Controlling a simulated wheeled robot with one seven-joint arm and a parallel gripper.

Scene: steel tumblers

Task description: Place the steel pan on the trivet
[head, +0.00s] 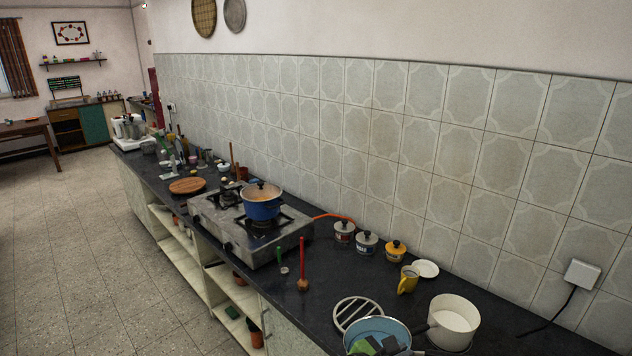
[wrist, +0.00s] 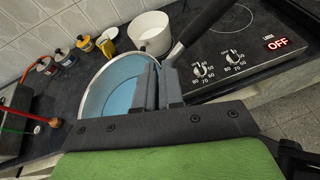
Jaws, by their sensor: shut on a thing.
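The steel pan, blue inside, shows at the bottom edge of the head view (head: 372,325) and large in the wrist view (wrist: 115,88). Its black handle (wrist: 200,25) points up and right in the wrist view. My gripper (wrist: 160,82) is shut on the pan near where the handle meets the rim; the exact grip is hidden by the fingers. The trivet (head: 345,308), a pale round slatted ring, lies on the dark counter just behind and left of the pan in the head view. I cannot make it out in the wrist view. I cannot tell how high the pan is.
A white saucepan (head: 454,316) stands close right of the pan. A yellow mug (head: 408,280), white saucer (head: 426,268) and lidded jars (head: 367,243) stand behind.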

